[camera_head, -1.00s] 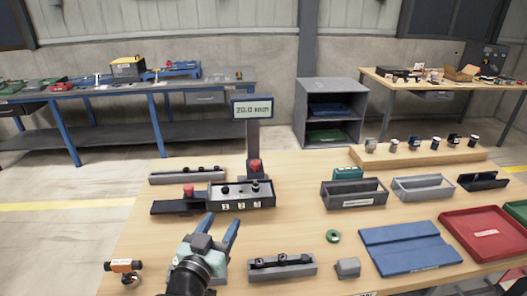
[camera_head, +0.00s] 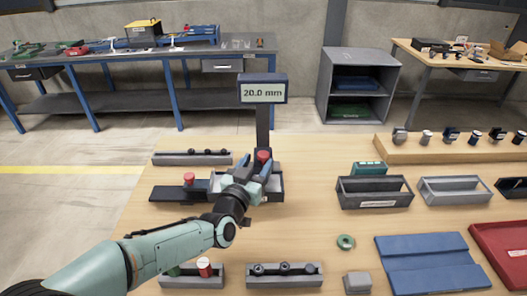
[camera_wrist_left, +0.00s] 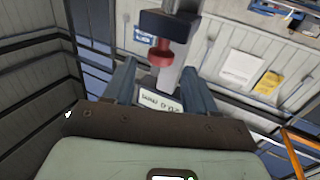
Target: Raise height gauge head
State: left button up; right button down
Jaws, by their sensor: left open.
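The height gauge (camera_head: 263,130) stands at the back left of the wooden table, a dark column under a display (camera_head: 263,90) reading 20.0 mm. A red knob (camera_head: 264,156) sits low on the column, at the gauge head. My left gripper (camera_head: 257,166) is at this knob, over the grey tray at the gauge's foot, and its hand hides part of that tray. In the left wrist view its open fingers (camera_wrist_left: 160,82) point at the red knob (camera_wrist_left: 160,54), which lies between their lines. Whether they touch it cannot be told.
A second red knob (camera_head: 189,179) stands on a dark plate left of the gauge. A grey rail with dark parts (camera_head: 192,158) lies behind it, another (camera_head: 284,275) in front. Grey bins (camera_head: 374,193) stand to the right. Bare tabletop lies between gauge and bins.

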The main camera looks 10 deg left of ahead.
aim_at(261, 157)
pick_arm(q)
jog(key=w, duration=0.3)
jog(key=w+d, duration=0.1)
jog(key=w, duration=0.1)
jog(key=shift+p, duration=0.35)
jog(key=shift+s, duration=0.1)
